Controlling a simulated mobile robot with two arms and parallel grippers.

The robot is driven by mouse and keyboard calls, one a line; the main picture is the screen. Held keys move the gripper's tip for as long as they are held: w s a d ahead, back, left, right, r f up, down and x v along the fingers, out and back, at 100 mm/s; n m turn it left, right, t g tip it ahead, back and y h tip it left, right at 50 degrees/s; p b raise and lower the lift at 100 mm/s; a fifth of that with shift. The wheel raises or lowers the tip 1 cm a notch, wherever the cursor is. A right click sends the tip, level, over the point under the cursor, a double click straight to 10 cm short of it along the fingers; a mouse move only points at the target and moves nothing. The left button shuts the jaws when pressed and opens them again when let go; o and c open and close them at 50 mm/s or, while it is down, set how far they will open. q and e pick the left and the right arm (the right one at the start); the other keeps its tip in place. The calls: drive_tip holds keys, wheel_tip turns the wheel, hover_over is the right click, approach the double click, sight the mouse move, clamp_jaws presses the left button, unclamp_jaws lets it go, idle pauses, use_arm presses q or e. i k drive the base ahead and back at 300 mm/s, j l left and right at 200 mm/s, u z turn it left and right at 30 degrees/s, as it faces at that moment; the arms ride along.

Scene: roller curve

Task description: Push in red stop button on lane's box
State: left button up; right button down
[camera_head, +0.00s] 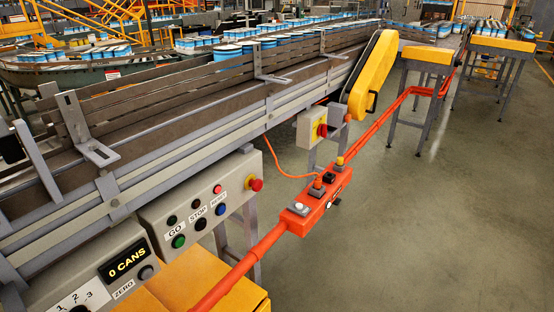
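A grey control box (160,212) is mounted on the conveyor's near side, with labels that read GO and STOP and a third too small to read surely. I cannot tell from this view whether the red mushroom button is pressed in. Neither of my grippers is in view.
An orange box (325,200) on an orange rail carries several controls. A counter box (112,262) reading 0 CANS is at lower left. The floor (430,220) at right is clear.

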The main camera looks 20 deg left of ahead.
sight(256, 185)
drive_tip(key=i+l+u, duration=0.1)
drive_tip(key=i+u, duration=0.3)
drive_tip(key=i+l+u, duration=0.4)
drive_tip(key=i, duration=0.2)
drive_tip(key=i+l+u, duration=0.4)
drive_tip(key=i+j, duration=0.05)
drive_tip(key=i, duration=0.05)
